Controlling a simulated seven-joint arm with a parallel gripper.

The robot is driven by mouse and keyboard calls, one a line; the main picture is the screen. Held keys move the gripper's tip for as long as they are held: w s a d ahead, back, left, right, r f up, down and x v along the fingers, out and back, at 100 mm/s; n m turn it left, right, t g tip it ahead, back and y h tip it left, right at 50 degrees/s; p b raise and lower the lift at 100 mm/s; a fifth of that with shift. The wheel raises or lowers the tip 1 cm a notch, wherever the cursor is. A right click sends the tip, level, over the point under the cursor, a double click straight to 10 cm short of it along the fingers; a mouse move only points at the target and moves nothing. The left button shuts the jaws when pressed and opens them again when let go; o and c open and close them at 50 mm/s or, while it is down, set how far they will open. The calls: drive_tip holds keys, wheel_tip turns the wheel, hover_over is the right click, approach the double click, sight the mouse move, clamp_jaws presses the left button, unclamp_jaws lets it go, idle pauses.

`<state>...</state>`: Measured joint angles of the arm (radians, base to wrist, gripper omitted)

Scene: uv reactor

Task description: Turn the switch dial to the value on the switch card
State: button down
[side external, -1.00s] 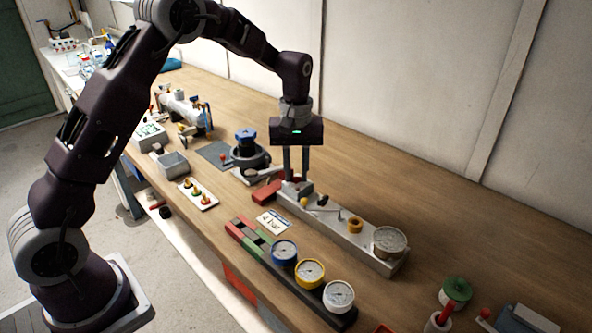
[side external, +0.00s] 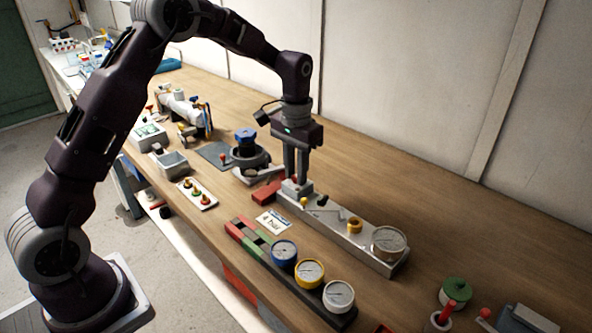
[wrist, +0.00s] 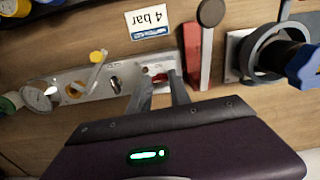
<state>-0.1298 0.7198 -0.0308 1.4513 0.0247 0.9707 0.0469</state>
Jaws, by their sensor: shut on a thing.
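A long grey panel (side external: 335,232) lies on the bench with a pale block at its far left end. My gripper (side external: 297,178) points down over that block, and its fingers are shut around the small switch dial there. The wrist view shows the fingers on either side of the block's reddish centre, the switch dial (wrist: 158,79). The fingers hide most of the dial, so its setting cannot be read. The white card reading "4 bar" (side external: 272,222) lies flat in front of the panel; it appears upside down in the wrist view (wrist: 148,23).
Blue, yellow and white gauges (side external: 310,272) stand in front. A red block (side external: 266,191) and blue-topped device (side external: 246,150) are close left. Bench behind is clear.

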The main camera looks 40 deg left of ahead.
drive_tip(key=shift+m, duration=0.4)
drive_tip(key=c, duration=1.2)
unclamp_jaws()
wheel_tip(320, 180, up, 7)
drive_tip(key=shift+r, duration=0.1)
